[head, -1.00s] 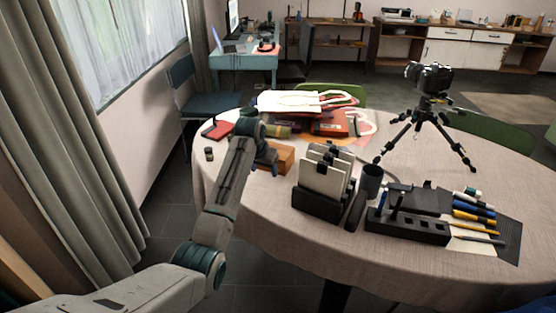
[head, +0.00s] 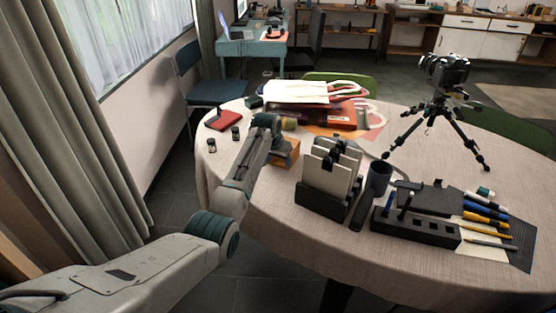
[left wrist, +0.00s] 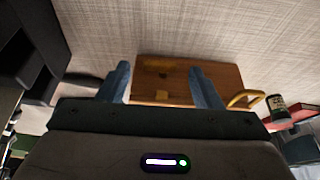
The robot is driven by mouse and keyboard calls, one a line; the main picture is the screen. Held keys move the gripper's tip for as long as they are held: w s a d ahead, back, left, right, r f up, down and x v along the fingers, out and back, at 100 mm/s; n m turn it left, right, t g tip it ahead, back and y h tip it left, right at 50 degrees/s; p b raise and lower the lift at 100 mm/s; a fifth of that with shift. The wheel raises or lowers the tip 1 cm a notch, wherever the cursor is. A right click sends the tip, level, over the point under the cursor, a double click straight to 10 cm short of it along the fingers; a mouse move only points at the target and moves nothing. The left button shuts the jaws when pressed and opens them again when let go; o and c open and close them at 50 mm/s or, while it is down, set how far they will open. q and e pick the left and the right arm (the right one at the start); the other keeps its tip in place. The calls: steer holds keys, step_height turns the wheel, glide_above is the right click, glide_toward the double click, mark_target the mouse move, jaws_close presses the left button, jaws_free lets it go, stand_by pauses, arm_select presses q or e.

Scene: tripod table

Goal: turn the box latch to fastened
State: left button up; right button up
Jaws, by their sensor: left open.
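The wooden box (head: 288,153) stands on the table, partly hidden behind my left wrist in the head view. In the left wrist view the box (left wrist: 185,72) lies just beyond my left gripper (left wrist: 160,70), whose two blue-grey fingers are apart with nothing gripped. A small yellow plate (left wrist: 162,95) on the box shows between the fingers. A yellow curved piece (left wrist: 243,98) sticks out at the box's right end, outside the fingers. I cannot tell for sure which of these is the latch, or how it is turned. My right gripper is not in view.
A black holder with upright cards (head: 325,180) stands right of the box. A dark cup (head: 378,178) and a pen organiser (head: 415,229) are further right. Small jars (head: 236,133) and a red item (head: 200,118) lie to the left. A camera tripod (head: 437,115) stands at the back right.

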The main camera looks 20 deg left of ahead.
arm_select(q)
steer(key=shift+w+f, duration=0.1)
steer(key=shift+f, duration=0.2)
steer(key=c, duration=1)
steer(key=shift+r, duration=0.1)
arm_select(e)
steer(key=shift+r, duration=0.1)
arm_select(q)
steer(key=shift+a+h+p, duration=0.4)
steer(key=shift+h+p, duration=0.3)
steer(key=shift+h, duration=0.4)
steer(key=shift+a+n+h, duration=0.1)
steer(key=shift+n+h, duration=0.2)
steer(key=shift+h, duration=0.4)
steer(key=h+b, duration=0.2)
steer(key=shift+w+a+f+n+h+b, duration=0.1)
steer(key=shift+a+f+n+h+b, duration=0.15)
steer(key=shift+a+n+h+b, duration=0.1)
steer(key=shift+r+h, duration=0.1)
steer(key=shift+h, duration=0.15)
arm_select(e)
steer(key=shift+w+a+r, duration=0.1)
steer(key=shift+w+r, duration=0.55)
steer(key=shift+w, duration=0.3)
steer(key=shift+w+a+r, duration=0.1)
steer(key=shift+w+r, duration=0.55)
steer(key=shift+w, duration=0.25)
